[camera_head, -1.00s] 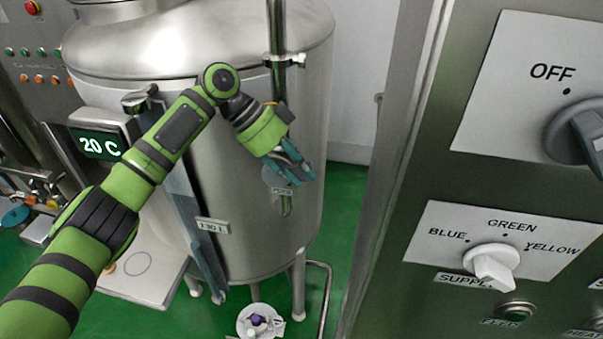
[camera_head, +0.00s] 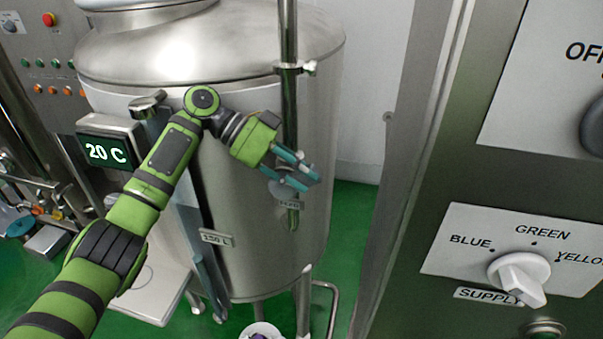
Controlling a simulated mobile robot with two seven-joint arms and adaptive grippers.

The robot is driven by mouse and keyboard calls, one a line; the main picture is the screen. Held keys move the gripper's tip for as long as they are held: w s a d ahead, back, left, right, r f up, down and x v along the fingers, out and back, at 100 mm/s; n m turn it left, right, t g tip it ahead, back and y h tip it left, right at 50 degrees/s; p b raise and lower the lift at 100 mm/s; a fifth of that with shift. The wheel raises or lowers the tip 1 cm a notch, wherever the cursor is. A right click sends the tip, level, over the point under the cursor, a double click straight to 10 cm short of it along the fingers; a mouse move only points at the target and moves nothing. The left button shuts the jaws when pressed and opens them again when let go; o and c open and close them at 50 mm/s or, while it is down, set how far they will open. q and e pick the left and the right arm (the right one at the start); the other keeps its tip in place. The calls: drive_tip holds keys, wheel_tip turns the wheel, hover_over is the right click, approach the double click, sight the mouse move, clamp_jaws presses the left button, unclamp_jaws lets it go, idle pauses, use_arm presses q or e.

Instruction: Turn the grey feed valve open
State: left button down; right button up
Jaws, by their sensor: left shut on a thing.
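The grey feed valve (camera_head: 284,191) sits low on the vertical steel pipe in front of the large tank, with a small label just below it. My left gripper (camera_head: 300,172) reaches in from the left, and its teal fingers are at the valve. The fingers are shut on the valve's handle, which they mostly hide. The handle's exact angle cannot be told. My right gripper is not in view.
The steel tank (camera_head: 240,150) stands right behind my left wrist. The steel pipe (camera_head: 289,110) rises beside the gripper. A control panel with a white supply knob (camera_head: 520,275) fills the right side. A 20 C display (camera_head: 106,152) is at the left.

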use_arm(q)
drive_tip(key=c, duration=0.9)
unclamp_jaws()
drive_tip(key=shift+c, duration=0.2)
wheel_tip(320, 180, up, 10)
drive_tip(key=shift+r, duration=0.1)
